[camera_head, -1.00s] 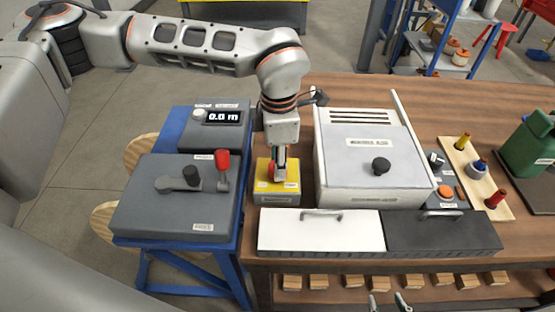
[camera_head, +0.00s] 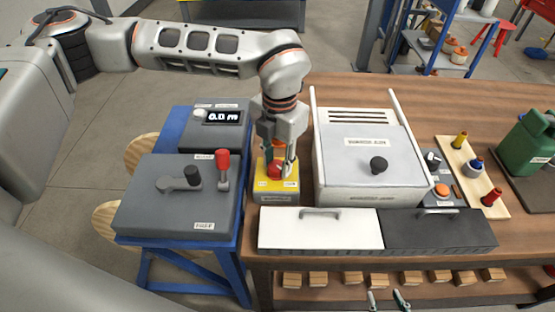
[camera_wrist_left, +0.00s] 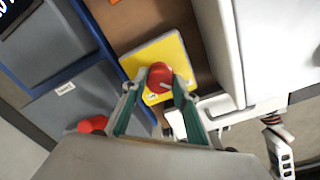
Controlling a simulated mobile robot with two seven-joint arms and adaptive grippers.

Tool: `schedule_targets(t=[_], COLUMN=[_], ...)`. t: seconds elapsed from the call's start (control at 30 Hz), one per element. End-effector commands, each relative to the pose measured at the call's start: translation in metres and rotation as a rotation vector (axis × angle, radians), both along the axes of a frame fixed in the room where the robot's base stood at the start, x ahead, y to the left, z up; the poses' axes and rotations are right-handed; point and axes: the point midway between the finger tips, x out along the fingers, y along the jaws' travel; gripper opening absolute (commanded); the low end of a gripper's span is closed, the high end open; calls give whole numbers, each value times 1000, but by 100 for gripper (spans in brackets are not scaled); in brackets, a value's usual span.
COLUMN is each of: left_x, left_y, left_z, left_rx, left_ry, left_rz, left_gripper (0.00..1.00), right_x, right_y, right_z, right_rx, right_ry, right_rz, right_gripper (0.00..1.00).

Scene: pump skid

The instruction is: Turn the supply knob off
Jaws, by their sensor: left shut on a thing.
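The supply knob is a round red knob (camera_head: 274,171) on a yellow box (camera_head: 263,186) at the left end of the wooden bench. My left gripper (camera_head: 277,166) comes down from above and is shut on this knob. In the left wrist view the red knob (camera_wrist_left: 160,76) sits between the two fingers (camera_wrist_left: 164,86), over the yellow plate (camera_wrist_left: 172,52). A pale mark shows on the knob's top there. Small labels on the box are too small to read. My right gripper (camera_head: 387,300) shows only its fingertips at the bottom edge, apart and empty.
A grey box with a red-topped lever (camera_head: 222,165) and a display unit (camera_head: 215,130) stand left on a blue stand. A white cabinet (camera_head: 370,185) with a black knob is close right. White and black lidded boxes (camera_head: 320,235) lie in front.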

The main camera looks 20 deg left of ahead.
Motion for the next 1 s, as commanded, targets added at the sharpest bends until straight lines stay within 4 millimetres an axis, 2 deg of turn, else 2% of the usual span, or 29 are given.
schedule_targets(t=[0.6,0.63,0.67,1.0], left_x=[0,0,0,0], left_y=[0,0,0,0], left_z=[0,0,0,1], left_rx=[0,0,0,0], left_ry=[-1,-1,-1,-1], left_rz=[39,39,39,37], left_gripper=[7,36,44,45], right_x=[0,0,0,-1], right_y=[0,0,0,-1], right_z=[0,0,0,0], right_rx=[1,1,0,-1], right_ry=[1,1,1,3], right_rz=[0,0,-1,-1], right_gripper=[40,40,40,40])
